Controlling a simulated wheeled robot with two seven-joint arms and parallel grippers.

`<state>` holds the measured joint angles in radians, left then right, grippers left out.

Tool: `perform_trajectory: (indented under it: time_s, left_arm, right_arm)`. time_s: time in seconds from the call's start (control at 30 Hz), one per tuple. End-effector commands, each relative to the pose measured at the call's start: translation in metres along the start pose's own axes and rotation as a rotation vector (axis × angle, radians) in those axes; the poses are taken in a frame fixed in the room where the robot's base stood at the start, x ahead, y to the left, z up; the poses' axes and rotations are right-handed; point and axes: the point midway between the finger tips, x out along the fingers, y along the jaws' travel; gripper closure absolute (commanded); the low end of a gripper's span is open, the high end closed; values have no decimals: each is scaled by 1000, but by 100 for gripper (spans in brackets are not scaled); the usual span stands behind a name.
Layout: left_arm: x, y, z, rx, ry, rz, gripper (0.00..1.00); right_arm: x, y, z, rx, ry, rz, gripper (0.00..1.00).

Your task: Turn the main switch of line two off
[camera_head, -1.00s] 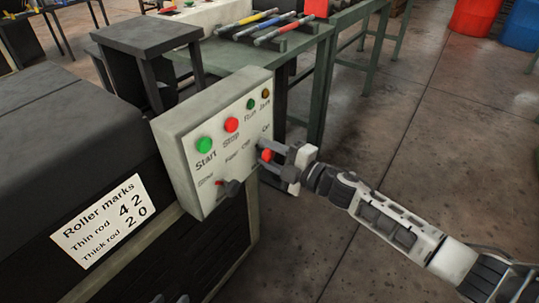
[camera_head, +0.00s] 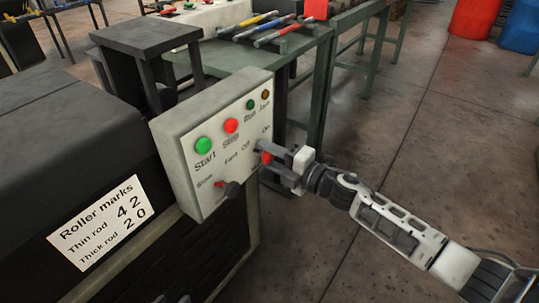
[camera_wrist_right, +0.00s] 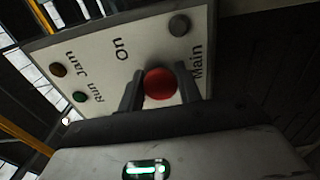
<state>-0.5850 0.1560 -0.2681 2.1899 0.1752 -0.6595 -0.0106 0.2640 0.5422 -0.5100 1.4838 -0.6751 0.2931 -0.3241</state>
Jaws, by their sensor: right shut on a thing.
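The main switch (camera_head: 266,157) is a red knob at the lower right of a grey control box (camera_head: 170,140), near the printed words Off, On and Main. My right gripper (camera_head: 263,159) reaches in from the right with its fingers on either side of the red knob and is shut on it. In the right wrist view the round red knob (camera_wrist_right: 160,83) sits between the two dark fingers, with the word On to its left and Main to its right. The fingers hide part of the knob, and I cannot tell which way it points. My left gripper is not in view.
The panel also carries a green Start button (camera_head: 203,145), a red Stop button (camera_head: 231,125), small Run and Jam lamps and a dark Slow/Fast knob (camera_head: 232,189). A Roller marks sign (camera_head: 101,222) is on the dark machine at left.

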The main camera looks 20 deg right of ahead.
Motion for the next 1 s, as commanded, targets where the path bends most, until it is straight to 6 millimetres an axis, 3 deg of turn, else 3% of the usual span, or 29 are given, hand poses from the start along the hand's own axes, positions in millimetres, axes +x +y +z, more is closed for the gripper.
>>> perform_trajectory:
  time_s: [0.07,0.1,0.17,0.57,0.77,1.0]
  left_arm:
    - [0,0,0,0,0,0,64]
    - [0,0,0,0,0,-1,64]
    - [0,0,1,-1,0,-1,64]
    - [-1,0,2,-2,-3,-2,64]
    - [-4,-1,-2,0,6,-7,64]
    - [-9,-1,-4,0,10,-13,64]
  right_arm:
    - [0,-1,-1,-2,2,-1,88]
    - [0,-1,-1,-2,2,-1,63]
    - [0,-1,-1,-2,2,-1,46]
    - [-7,-1,0,1,0,-2,45]
    - [-42,-2,0,2,0,-6,45]
    - [-102,-2,-1,2,1,-6,45]
